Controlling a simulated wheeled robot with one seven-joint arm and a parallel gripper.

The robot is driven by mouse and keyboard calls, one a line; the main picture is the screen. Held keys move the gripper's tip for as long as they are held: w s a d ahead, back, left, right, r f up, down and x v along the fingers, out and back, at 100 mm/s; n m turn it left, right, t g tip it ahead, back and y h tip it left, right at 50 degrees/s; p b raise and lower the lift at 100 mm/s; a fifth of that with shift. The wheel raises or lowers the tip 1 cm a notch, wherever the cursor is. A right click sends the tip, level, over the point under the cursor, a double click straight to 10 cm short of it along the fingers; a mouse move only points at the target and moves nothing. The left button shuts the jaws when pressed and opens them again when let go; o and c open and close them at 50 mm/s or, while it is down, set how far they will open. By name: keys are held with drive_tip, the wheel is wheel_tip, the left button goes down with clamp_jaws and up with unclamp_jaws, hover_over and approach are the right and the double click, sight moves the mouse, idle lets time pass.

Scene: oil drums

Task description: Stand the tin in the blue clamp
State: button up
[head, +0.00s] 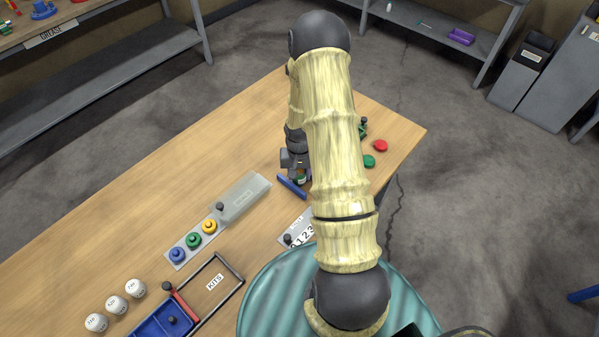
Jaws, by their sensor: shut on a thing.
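My gripper (297,170) is at the middle of the wooden table, beside my arm, pointing down. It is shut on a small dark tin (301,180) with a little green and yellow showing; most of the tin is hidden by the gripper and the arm. The blue clamp (291,187) shows as a slanted blue bar right at the tin, on its near left side. I cannot tell whether the tin is inside the clamp, touching it or just above it.
A red disc (380,145) and a green disc (369,161) lie right of my arm, near a dark green item (363,127). A grey strip with blue, green and yellow knobs (193,240), a KITS frame (215,283), a blue tray (160,322) and white balls (116,305) are at left.

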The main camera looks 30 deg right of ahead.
drive_tip(key=shift+f, duration=0.4)
idle(0.4)
drive_tip(key=o, duration=1.1)
drive_tip(key=shift+c, duration=0.2)
drive_tip(key=c, duration=0.3)
drive_tip(key=shift+o, duration=0.6)
drive_tip(key=shift+w+r+p, duration=0.15)
drive_tip(key=shift+r+p, duration=0.3)
drive_tip(key=shift+r, duration=0.55)
drive_tip(key=shift+o, duration=1.4)
drive_tip(key=shift+r+p, duration=0.3)
drive_tip(key=shift+r, duration=0.15)
drive_tip(key=shift+s+r+p, duration=0.2)
drive_tip(key=shift+r+p, duration=0.95)
drive_tip(key=shift+r, duration=0.5)
